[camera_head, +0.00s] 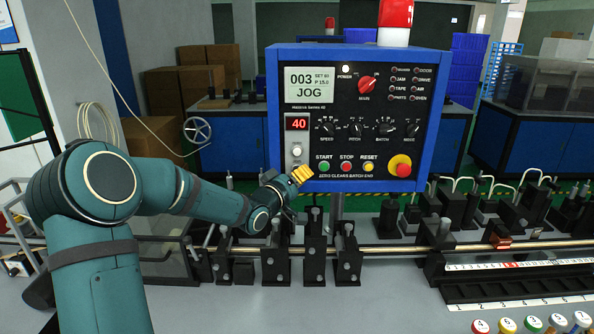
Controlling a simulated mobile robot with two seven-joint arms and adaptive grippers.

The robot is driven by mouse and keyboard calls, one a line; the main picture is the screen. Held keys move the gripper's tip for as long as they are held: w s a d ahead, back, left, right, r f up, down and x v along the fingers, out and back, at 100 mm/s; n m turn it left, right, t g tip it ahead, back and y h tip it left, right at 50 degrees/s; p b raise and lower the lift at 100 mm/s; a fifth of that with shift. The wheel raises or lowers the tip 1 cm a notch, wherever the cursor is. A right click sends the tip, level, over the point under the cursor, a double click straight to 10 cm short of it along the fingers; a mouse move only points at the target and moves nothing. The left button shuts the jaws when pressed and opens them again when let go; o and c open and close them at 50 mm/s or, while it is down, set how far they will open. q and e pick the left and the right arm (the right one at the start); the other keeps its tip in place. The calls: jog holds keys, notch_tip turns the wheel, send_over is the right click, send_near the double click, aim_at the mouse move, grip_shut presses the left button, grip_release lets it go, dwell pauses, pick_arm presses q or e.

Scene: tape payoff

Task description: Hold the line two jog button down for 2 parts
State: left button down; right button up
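A blue-framed control panel (345,119) stands in the middle. Its screen (309,85) reads 003, SET 80, P 15.0 and JOG. Below it a red display (297,123) reads 40. A pale round button (297,151) sits under that display; its label is too small to read, so I cannot tell whether it is the line two jog button. My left gripper (301,175), with yellow fingertips together, is at the panel's lower left, just below the pale button and left of the green START button (324,166). I cannot tell whether it touches the panel. My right gripper is out of view.
A red emergency knob (400,166) is at the panel's lower right. Black fixtures (315,250) and a metal rail (395,250) run along the bench below. Numbered coloured caps (533,323) and a ruled scale (520,265) are at the lower right.

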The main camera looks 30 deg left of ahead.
pick_arm(q)
jog(key=shift+w+a, duration=0.1)
jog(key=shift+w, duration=0.1)
dwell(1.4)
jog(key=shift+w+a, duration=0.2)
jog(key=shift+w, duration=0.05)
jog(key=shift+w+a, duration=0.2)
jog(key=shift+w, duration=0.15)
dwell(5.8)
